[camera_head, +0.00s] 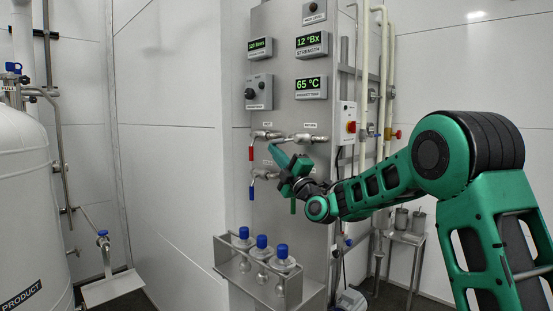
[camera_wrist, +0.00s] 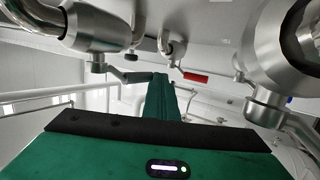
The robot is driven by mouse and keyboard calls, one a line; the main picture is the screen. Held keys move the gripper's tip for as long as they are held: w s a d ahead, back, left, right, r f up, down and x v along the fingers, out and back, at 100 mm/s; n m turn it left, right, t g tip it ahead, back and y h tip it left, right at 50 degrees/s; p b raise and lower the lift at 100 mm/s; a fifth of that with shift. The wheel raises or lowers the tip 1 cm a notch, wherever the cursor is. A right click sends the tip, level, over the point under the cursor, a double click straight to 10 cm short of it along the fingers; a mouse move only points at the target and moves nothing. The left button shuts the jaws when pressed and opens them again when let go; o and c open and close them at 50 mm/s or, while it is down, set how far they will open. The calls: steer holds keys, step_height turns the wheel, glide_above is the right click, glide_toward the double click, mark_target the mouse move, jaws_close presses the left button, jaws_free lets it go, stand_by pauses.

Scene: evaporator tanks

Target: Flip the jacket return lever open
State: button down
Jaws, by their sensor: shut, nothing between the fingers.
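The upper left valve has a red lever (camera_head: 251,153) hanging down; a red lever also shows in the wrist view (camera_wrist: 196,77). The lower left valve has a blue lever (camera_head: 251,192), also hanging down. A green lever (camera_head: 293,206) hangs below my gripper (camera_head: 272,149), which hides most of its valve. My gripper is shut and empty, its tips between the upper and lower rows. In the wrist view my fingers (camera_wrist: 160,80) point between two valve bodies.
A steel shelf (camera_head: 245,278) with blue-capped bottles (camera_head: 262,250) juts out below the valves. Displays and a knob box (camera_head: 259,92) are above. Pipes (camera_head: 385,80) run at the right. A white tank (camera_head: 25,200) stands far left.

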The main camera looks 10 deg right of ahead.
stand_by(0.8)
steer(key=v, duration=1)
steer(key=shift+s+d+f, duration=0.15)
steer(key=shift+f, duration=0.05)
stand_by(0.3)
